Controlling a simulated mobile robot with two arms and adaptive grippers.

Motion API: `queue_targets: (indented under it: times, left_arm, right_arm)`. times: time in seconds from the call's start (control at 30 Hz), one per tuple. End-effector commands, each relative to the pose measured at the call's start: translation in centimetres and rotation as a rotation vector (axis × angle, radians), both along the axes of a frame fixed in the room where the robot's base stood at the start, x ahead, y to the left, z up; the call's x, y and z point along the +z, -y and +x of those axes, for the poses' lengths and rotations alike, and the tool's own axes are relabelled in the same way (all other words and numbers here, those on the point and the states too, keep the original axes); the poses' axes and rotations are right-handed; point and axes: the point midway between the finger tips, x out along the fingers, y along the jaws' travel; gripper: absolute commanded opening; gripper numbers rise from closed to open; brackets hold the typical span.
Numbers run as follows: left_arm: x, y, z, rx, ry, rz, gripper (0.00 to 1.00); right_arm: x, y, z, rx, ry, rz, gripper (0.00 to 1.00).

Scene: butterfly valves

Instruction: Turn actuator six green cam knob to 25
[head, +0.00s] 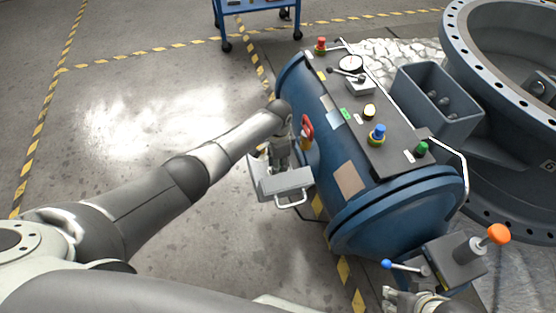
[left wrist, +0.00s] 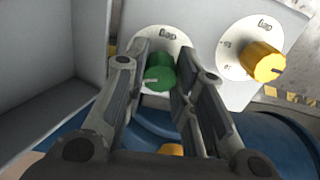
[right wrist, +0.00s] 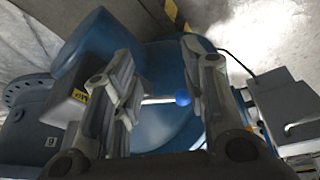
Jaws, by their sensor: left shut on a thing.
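The green cam knob (left wrist: 158,76) shows in the left wrist view on a white round dial (left wrist: 163,38). A pale pointer line crosses the knob; the dial numbers are mostly hidden by my fingers. My left gripper (left wrist: 162,62) is shut on the green knob, one finger on each side. In the head view my left gripper (head: 279,150) is at the grey box (head: 285,186) beside the blue tank, and hides the knob there. My right gripper (right wrist: 158,62) is open, with a blue-ball lever (right wrist: 183,97) showing between its fingers; contact cannot be told.
A yellow knob (left wrist: 264,62) on its own dial sits right of the green one. The blue tank (head: 345,222) carries a dark panel with gauges and buttons. A red handle (head: 307,128) is near my left gripper. An orange knob (head: 498,234) stands at lower right. Left floor is clear.

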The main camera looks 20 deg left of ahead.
Motion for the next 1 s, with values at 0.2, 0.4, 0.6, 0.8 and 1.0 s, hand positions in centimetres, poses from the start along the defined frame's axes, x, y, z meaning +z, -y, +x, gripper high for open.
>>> queue_targets:
  times: [0.2, 0.4, 0.6, 0.8, 1.0]
  left_arm:
    - [0.4, 0.2, 0.0, 0.16, -0.001, -0.003, 0.01]
    - [0.4, 0.2, 0.0, 0.341, 0.0, -0.004, 0.01]
    - [0.3, 0.2, 0.1, 0.505, 0.0, -0.004, 0.01]
    - [0.2, 0.1, 0.1, 0.625, 0.002, -0.003, 0.01]
    - [0.1, 0.1, 0.1, 0.697, 0.002, -0.003, 0.01]
  right_arm:
    - [-0.5, -0.1, 0.5, 0.001, -0.012, 0.0, 0.4]
    - [-4.7, -0.3, 1.4, 0.004, -0.032, 0.0, 0.4]
    - [-7.7, -0.4, 1.7, 0.006, -0.045, -0.001, 0.4]
    - [-9.5, -0.4, 1.6, 0.008, -0.052, -0.001, 0.4]
    - [-10.5, -0.5, 1.6, 0.009, -0.056, -0.001, 0.4]
